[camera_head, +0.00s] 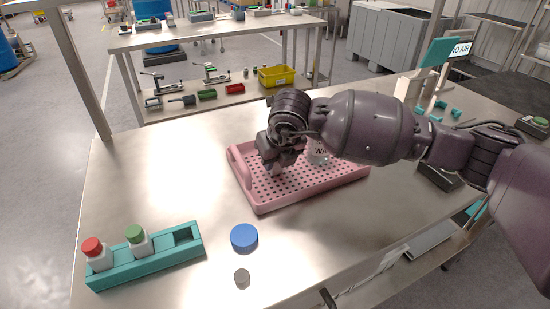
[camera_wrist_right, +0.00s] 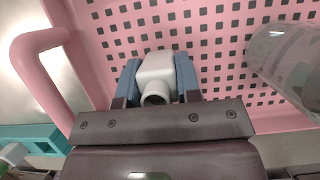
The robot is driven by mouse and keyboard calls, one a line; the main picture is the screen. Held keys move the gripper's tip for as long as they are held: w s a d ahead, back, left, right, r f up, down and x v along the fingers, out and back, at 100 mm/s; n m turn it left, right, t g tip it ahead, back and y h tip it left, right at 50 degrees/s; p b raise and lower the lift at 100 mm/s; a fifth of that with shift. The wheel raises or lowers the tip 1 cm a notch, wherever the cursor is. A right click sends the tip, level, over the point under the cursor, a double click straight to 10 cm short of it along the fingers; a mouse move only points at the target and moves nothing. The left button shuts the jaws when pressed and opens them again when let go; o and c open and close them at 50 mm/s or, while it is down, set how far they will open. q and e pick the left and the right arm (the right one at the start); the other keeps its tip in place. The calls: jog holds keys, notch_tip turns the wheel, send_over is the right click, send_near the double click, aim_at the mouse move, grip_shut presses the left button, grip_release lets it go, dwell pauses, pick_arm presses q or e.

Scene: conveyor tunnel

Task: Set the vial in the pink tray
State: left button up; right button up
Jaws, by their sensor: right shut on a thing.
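The pink tray (camera_head: 330,183), with a floor full of holes, lies on the steel table; its floor and handle also fill much of the right wrist view (camera_wrist_right: 45,42). My right gripper (camera_head: 279,168) is low over the left part of the tray. In the right wrist view its fingers (camera_wrist_right: 154,88) are shut on the white vial (camera_wrist_right: 156,68), one on each side. The vial's open-looking round end faces the camera. I cannot tell whether the vial touches the tray floor. In the head view the gripper mostly hides it. My left gripper is not in view.
A clear labelled container (camera_head: 319,153) stands in the tray, right of the gripper (camera_wrist_right: 292,62). A teal rack (camera_head: 150,262) holds red-capped (camera_head: 95,252) and green-capped (camera_head: 138,240) vials, with one empty slot.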

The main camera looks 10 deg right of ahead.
jog(key=o, duration=0.7)
jog(key=shift+c, duration=0.2)
jog(key=o, duration=0.4)
jog(key=shift+c, duration=0.2)
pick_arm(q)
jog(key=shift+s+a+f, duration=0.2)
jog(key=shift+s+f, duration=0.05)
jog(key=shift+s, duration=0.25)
pick_arm(e)
jog(key=shift+r, duration=0.25)
pick_arm(q)
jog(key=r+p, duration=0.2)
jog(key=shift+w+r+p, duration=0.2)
jog(key=shift+p, duration=0.2)
pick_arm(e)
jog(key=v, duration=1.1)
jog(key=shift+s+r, duration=0.2)
jog(key=shift+r, duration=0.1)
